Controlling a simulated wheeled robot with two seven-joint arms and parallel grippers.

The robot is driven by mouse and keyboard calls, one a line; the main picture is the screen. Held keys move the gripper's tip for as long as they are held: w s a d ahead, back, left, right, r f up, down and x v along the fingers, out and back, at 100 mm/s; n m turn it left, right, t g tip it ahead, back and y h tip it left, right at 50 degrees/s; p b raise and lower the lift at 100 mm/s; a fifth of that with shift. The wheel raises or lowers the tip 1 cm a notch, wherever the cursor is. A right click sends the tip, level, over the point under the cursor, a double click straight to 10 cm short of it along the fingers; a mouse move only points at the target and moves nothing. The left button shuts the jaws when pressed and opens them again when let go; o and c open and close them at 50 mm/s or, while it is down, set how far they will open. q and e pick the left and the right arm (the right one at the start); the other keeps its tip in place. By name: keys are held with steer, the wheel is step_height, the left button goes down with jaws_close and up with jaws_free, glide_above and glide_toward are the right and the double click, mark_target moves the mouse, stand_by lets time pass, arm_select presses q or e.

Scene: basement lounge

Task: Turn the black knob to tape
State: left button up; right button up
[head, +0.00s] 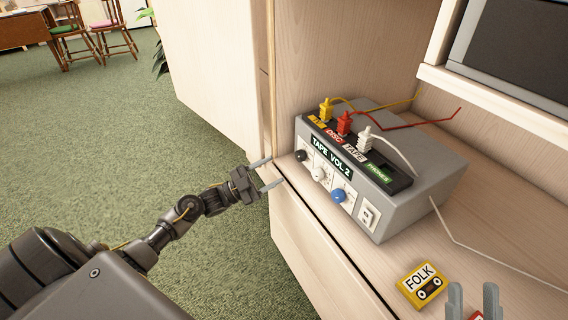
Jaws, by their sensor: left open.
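The black knob (301,155) is the leftmost of three on the front of a grey box (405,205) labelled "TAPE VOL 2". A white knob (318,174) and a blue knob (338,195) sit to its right. The dial marks and the black knob's pointing direction are too small to read. My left gripper (275,173) is open and empty, left of the box front and apart from the black knob. My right gripper (473,298) shows only its two spread fingers at the bottom right.
Yellow, red and white plugs with cables stand on the box's labelled top strip. A yellow "FOLK" cassette (422,284) lies on the wooden shelf (500,220). A small red thing (477,316) shows between my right fingers.

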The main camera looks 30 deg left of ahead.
arm_select(q)
steer(key=v, duration=0.3)
stand_by(0.5)
